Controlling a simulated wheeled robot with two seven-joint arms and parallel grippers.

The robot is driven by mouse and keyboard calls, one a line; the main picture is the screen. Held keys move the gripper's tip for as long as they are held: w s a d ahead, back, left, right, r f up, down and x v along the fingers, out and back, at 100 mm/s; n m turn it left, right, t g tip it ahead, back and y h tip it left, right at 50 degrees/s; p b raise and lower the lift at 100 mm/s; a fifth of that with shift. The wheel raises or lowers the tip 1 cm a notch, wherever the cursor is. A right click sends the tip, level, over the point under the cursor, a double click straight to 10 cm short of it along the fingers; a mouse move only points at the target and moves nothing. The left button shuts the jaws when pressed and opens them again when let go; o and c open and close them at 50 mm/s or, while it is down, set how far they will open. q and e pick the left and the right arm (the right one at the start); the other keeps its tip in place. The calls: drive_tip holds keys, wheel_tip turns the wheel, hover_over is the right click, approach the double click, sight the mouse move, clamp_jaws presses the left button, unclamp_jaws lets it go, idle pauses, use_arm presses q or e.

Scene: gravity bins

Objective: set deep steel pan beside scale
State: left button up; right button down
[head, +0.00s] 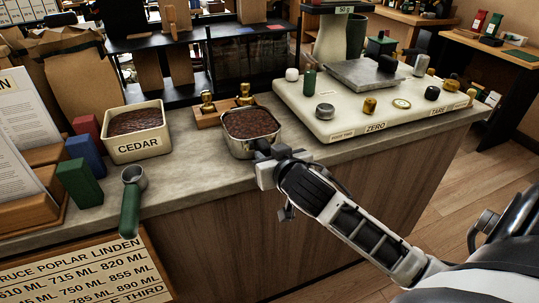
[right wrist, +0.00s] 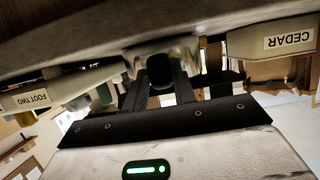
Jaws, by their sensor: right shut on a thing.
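The deep steel pan (head: 240,147), full of dark brown granules, is upright at the front of the counter, left of the scale (head: 347,132) and apart from it. I cannot tell whether the pan touches the counter. My right gripper (head: 266,156) is shut on the pan's near side. In the right wrist view, the fingers (right wrist: 160,90) close around a dark part in front of the pan's metal (right wrist: 180,48); the fingertips are partly hidden. The scale has a cream base labelled ZERO and TARE, with a flat metal plate (head: 362,74). My left gripper is not in view.
A cream CEDAR bin (head: 137,146) stands to the left. Brass weights (head: 208,103) on a wooden block are just behind the pan. A green-handled scoop (head: 131,207) lies at the counter's front edge. Bare counter (head: 190,150) lies between bin and pan.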

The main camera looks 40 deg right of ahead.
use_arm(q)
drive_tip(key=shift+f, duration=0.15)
use_arm(e)
drive_tip(key=shift+f, duration=0.15)
drive_tip(key=c, duration=1.1)
unclamp_jaws()
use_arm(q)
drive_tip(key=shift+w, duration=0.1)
use_arm(e)
drive_tip(key=shift+o, duration=0.2)
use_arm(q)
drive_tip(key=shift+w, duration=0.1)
